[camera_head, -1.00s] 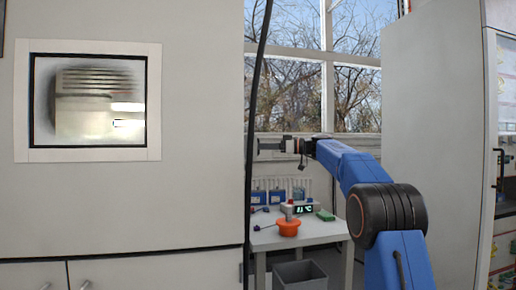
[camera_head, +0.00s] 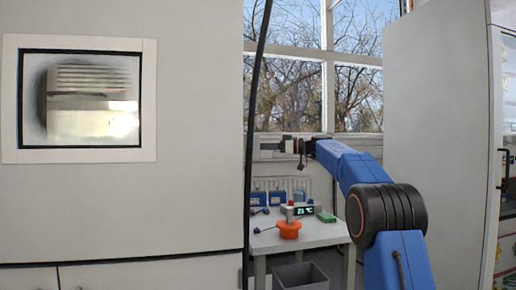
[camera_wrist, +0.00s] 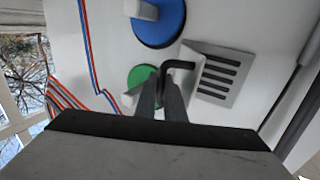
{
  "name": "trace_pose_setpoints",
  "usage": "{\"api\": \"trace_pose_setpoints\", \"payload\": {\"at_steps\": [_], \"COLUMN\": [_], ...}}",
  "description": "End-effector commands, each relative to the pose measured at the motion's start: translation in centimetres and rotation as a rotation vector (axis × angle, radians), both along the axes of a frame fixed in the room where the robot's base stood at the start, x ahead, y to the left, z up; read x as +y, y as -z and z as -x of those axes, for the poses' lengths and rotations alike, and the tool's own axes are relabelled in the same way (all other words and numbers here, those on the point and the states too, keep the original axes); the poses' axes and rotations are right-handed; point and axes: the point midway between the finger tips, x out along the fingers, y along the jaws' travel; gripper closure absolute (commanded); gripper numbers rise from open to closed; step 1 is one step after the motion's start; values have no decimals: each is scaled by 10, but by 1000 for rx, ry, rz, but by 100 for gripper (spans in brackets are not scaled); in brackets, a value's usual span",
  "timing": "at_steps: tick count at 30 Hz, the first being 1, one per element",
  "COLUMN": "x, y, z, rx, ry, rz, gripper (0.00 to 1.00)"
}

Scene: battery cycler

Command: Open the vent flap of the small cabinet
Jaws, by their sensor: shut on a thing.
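In the wrist view, the vent flap (camera_wrist: 218,76) is a grey metal panel with several dark slots on the white face of the small cabinet (camera_wrist: 112,42). A black bent handle (camera_wrist: 180,64) reaches out from its left edge. My gripper (camera_wrist: 160,92) is shut on the end of this handle, which runs between the fingers. In the head view, my gripper (camera_head: 268,148) shows beyond the large cabinet's edge; the flap is hidden there.
A blue disc (camera_wrist: 160,24) with a pale knob and a green disc (camera_wrist: 143,76) sit near the flap. Red and blue cables (camera_wrist: 88,45) run at left. The large cabinet (camera_head: 190,200) stands left. A bench (camera_head: 325,234) with an orange item (camera_head: 289,230) is below my arm.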

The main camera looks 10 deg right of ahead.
Motion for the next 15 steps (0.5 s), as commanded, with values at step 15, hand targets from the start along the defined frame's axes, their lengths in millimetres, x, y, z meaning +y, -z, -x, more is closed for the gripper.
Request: {"api": "trace_pose_setpoints", "payload": {"at_steps": [15], "x": [-7], "y": [0], "z": [3], "rx": [0], "ry": [0], "rz": [0], "gripper": [83]}}
